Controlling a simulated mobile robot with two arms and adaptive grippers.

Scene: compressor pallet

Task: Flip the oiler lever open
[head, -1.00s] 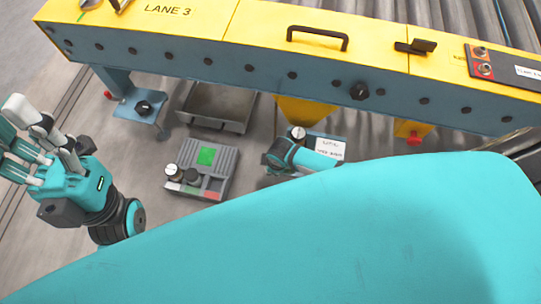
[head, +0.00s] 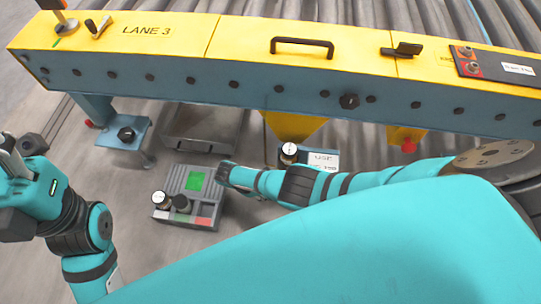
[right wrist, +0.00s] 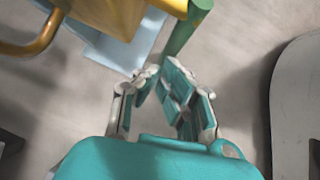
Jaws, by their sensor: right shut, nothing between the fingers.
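No part is clearly marked as the oiler lever. A black lever (head: 402,50) lies on the yellow top of the rail, and a small crank-like lever (head: 98,28) stands near the LANE 3 lettering; I cannot tell whether either is the oiler's. My right gripper (right wrist: 161,75) is shut and empty in the right wrist view, its fingertips close to a green bar (right wrist: 186,32); whether they touch is unclear. In the head view my right arm reaches below the rail, its hand mostly hidden. My left gripper (head: 10,150) is at the left edge, its fingers partly cut off.
A grey box with a green panel (head: 195,181) and knobs sits on the floor, with a grey tray (head: 203,143) behind it. The rail carries a black handle (head: 302,42). A yellow curved bar (right wrist: 30,45) is near my right gripper. Bare floor shows at left.

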